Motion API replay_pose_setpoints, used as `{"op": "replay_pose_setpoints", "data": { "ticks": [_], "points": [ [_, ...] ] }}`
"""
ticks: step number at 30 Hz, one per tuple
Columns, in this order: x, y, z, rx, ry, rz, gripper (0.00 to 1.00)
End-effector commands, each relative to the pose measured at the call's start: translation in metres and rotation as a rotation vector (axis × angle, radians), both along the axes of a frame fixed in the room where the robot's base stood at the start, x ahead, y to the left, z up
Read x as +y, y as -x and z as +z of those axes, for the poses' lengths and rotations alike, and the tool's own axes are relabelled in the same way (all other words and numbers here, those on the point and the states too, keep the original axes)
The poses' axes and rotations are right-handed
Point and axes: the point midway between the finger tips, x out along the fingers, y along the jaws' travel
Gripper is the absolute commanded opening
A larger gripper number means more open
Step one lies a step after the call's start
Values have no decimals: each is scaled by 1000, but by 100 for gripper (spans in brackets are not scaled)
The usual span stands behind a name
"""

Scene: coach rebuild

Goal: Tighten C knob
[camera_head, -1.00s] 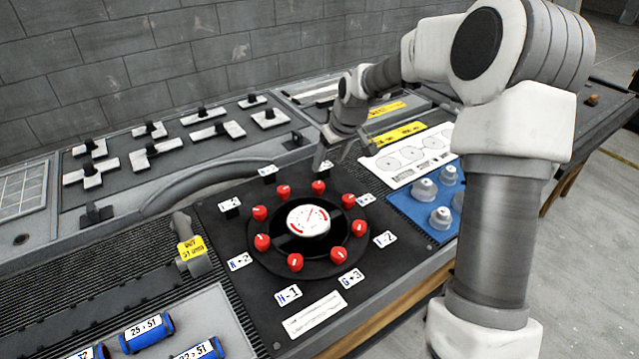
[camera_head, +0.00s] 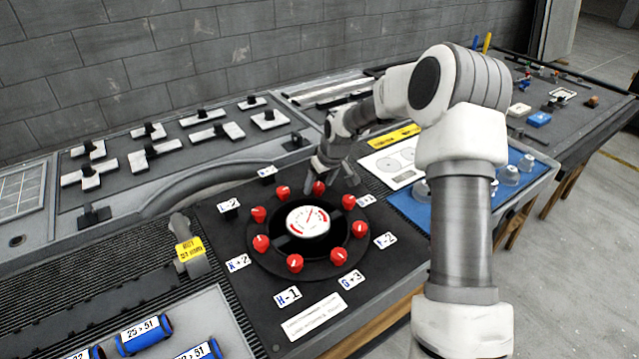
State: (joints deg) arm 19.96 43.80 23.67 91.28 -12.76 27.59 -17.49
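A ring of several red knobs surrounds a white round gauge (camera_head: 307,221) on a black panel (camera_head: 235,300). White label cards lie around the ring, such as the H card (camera_head: 287,297) and the G card (camera_head: 350,280); I cannot make out which one reads C. My gripper (camera_head: 328,190) points down at the far side of the ring, its fingers spread. A red knob (camera_head: 319,188) there sits between or just behind the fingers; I cannot tell whether they touch it. The left far knob (camera_head: 283,191) is clear of the gripper. The cards behind the gripper are partly hidden.
A blue panel with pale grey knobs (camera_head: 509,175) lies right, partly behind my arm. A yellow-tagged grey handle (camera_head: 190,250) stands left of the black panel. Blue cylinders (camera_head: 145,334) lie front left. Black-knobbed white sliders (camera_head: 211,133) are at the back.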

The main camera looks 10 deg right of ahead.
Motion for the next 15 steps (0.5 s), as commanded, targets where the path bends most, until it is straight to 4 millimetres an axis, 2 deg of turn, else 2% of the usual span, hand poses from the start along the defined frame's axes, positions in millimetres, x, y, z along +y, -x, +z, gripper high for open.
{"op": "replay_pose_setpoints", "data": {
  "ticks": [1,9,12,15],
  "points": [
    [0,0,0,0,0,0,64],
    [0,0,0,0,0,0,15],
    [0,0,0,0,0,0,0],
    [0,0,0,0,0,0,0]
  ]
}}
